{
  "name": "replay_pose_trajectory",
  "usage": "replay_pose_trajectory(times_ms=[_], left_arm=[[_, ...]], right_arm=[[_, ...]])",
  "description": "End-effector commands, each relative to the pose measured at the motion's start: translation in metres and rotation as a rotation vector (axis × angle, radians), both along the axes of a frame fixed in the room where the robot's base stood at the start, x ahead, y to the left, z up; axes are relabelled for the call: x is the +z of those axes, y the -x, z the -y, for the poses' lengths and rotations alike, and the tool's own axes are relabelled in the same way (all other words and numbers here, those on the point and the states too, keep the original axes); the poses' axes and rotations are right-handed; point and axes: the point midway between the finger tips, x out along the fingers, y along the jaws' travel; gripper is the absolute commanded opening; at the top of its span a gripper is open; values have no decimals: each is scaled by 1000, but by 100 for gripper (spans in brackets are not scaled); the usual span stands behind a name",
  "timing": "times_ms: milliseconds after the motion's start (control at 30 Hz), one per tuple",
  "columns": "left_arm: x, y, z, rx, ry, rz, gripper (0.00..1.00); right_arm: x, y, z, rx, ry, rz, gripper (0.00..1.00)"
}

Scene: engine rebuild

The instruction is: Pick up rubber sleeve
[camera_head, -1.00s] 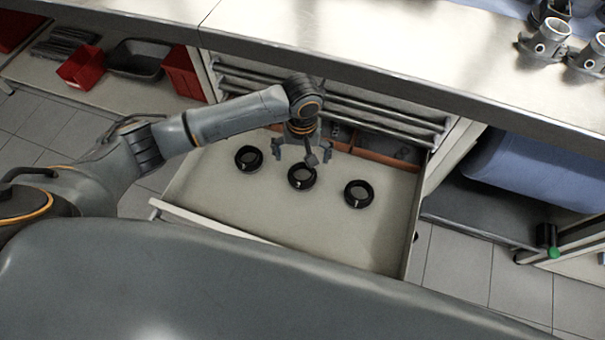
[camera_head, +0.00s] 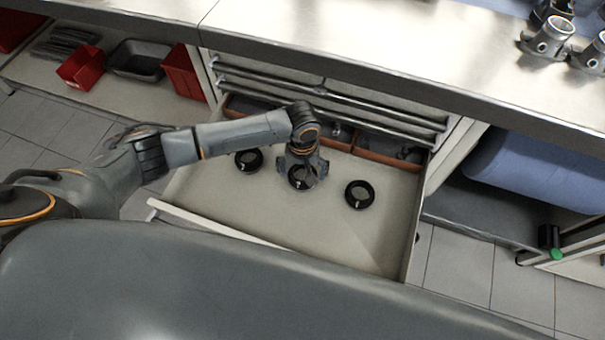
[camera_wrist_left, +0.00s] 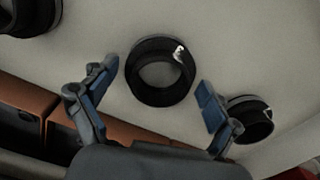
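Three black ring-shaped rubber sleeves, each with a small pale clip, lie in an open drawer (camera_head: 240,215). The middle sleeve (camera_head: 298,184) is partly covered by my left gripper (camera_head: 300,180). The left sleeve (camera_head: 248,166) and the right sleeve (camera_head: 359,194) lie apart from it. In the left wrist view the middle sleeve (camera_wrist_left: 160,72) sits between and just beyond the open blue-padded fingers of my left gripper (camera_wrist_left: 158,88). Gaps show between the fingers and the sleeve. Another sleeve (camera_wrist_left: 250,120) lies beside the right-hand finger. My right gripper is not in view.
Orange-brown divided bins (camera_head: 375,157) line the drawer's back, below the bench top (camera_head: 350,50). Red bins (camera_head: 182,72) stand on a shelf at the left. A blue roll (camera_head: 535,168) lies at the right. The drawer's front part is clear.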

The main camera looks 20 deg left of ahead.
Motion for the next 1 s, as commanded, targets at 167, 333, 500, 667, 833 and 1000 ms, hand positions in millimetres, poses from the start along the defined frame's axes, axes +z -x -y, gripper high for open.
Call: replay_pose_trajectory(times_ms=[167,333,500,667,833,1000], left_arm=[[0,0,0,0,0,0,42],[0,1,0,0,-1,-1,40],[0,1,0,0,-1,-2,40],[12,0,0,1,1,-1,40],[38,5,0,-1,1,-1,40],[75,35,4,-4,3,1,40]], right_arm=[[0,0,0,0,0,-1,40],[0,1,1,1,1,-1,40],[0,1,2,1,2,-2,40],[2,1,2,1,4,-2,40],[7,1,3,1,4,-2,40],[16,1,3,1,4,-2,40]])
